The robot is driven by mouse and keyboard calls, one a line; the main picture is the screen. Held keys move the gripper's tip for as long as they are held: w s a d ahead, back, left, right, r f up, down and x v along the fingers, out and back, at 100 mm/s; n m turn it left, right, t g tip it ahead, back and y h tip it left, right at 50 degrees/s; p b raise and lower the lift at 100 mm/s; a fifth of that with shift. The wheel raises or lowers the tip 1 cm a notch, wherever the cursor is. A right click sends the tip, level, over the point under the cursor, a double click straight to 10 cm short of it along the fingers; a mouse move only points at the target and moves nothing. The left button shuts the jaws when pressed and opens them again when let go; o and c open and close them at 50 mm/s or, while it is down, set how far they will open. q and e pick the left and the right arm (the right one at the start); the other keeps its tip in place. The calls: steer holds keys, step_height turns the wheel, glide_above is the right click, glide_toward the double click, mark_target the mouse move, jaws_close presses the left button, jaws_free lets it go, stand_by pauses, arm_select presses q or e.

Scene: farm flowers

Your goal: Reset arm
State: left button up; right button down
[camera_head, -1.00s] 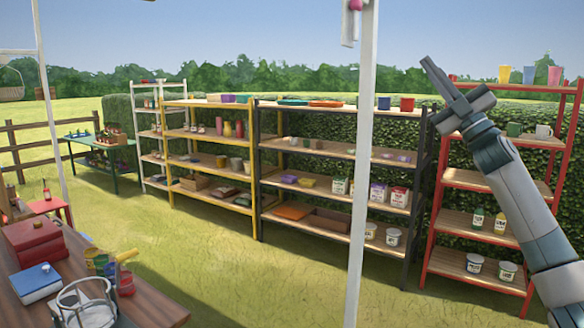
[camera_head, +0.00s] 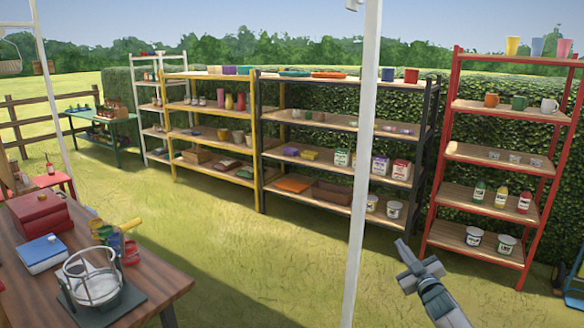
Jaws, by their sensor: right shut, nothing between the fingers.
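My right gripper (camera_head: 405,252) is at the lower right of the head view, in front of the grass and to the left of the red shelf's lower end. Its fingers are together and hold nothing. It points up and to the left and touches nothing that I can see. Most of my right arm is below the picture's edge. My left gripper is not in view.
A white pole (camera_head: 361,170) stands left of my gripper. A red shelf (camera_head: 431,210) and a black shelf (camera_head: 427,150) stand behind. Grass between is clear.

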steer(key=s+f+m+g+h, duration=0.15)
steer(key=s+f, duration=0.35)
steer(key=f, duration=0.5)
steer(key=s+f+g, duration=0.2)
steer(key=s+f, duration=0.2)
steer(key=f, duration=0.6)
steer(key=s+f+m+g, duration=0.1)
steer(key=s+f, duration=0.4)
steer(key=f, duration=0.5)
steer(key=s+a+f+g, duration=0.3)
steer(key=s+f+g, duration=0.1)
steer(key=s+f, duration=1.45)
steer(key=s+a+f+m+g+h+b, duration=0.1)
steer(key=s+f+g, duration=0.1)
steer(key=s+f, duration=0.7)
steer(key=s+a+f+m+g, duration=0.1)
steer(key=s+f+g, duration=0.3)
steer(key=s, duration=0.9)
steer(key=s+a+f+g, duration=0.1)
steer(key=s+a+f, duration=0.1)
steer(key=s, duration=1.3)
steer(key=s+a+f+g, duration=0.2)
steer(key=s+f, duration=0.3)
steer(key=s, duration=1)
steer(key=shift+f+m, duration=0.2)
steer(key=shift+m, duration=0.15)
steer(key=shift+w, duration=0.1)
